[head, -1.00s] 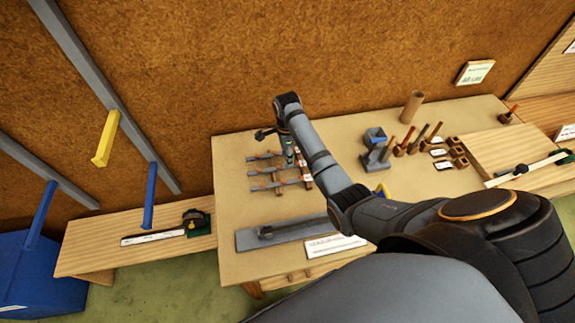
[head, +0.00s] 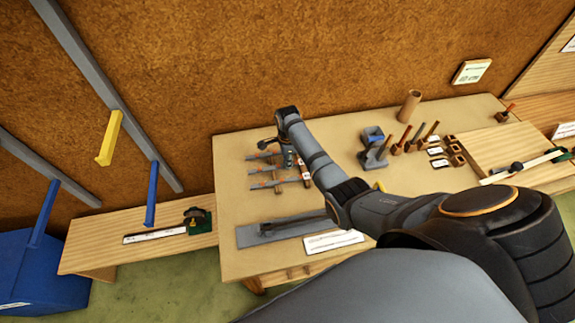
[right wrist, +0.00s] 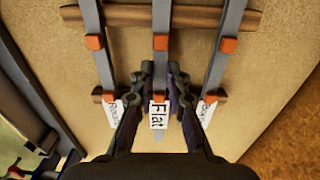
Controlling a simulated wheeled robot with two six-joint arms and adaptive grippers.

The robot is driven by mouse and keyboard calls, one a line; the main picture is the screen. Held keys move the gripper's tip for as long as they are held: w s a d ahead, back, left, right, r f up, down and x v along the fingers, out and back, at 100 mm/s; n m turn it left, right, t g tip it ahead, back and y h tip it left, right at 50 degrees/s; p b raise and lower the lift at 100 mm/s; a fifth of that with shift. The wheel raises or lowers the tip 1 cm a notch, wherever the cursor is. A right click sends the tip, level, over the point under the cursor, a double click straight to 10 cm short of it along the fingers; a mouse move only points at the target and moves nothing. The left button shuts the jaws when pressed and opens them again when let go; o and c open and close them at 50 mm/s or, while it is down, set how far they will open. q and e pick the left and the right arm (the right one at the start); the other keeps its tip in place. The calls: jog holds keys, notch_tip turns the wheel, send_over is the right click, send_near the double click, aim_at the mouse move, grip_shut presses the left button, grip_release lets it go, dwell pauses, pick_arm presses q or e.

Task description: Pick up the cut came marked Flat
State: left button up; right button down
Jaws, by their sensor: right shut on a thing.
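The came marked Flat (right wrist: 160,62) is a grey strip, the middle one of three on a brown wooden rack (right wrist: 128,13), with an orange block on it and a white "Flat" tag. My right gripper (right wrist: 160,75) is shut on it, one dark finger on each side, just above the tag. The strip still lies across the rack. In the head view my right gripper (head: 289,160) is small and partly hidden by its arm, over the rack at the table's left part. My left gripper is not in view.
Tagged cames lie close on both sides, left (right wrist: 100,62) and right (right wrist: 220,62). A grey plate (head: 250,236) and a white card (head: 333,242) lie at the table's front. Upright tools (head: 405,136) and a cardboard tube (head: 410,104) stand to the right.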

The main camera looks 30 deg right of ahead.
dwell(0.3)
jog(key=shift+w+r, duration=0.1)
jog(key=shift+r, duration=0.2)
notch_tip(320, 180, up, 3)
jog(key=shift+f, duration=0.15)
jog(key=s+d+r, duration=0.3)
jog(key=s+r, duration=0.6)
jog(key=s, duration=0.4)
jog(key=shift+s+d+r+b, duration=0.3)
jog(key=shift+s+d+b, duration=0.05)
jog(key=shift+b, duration=0.05)
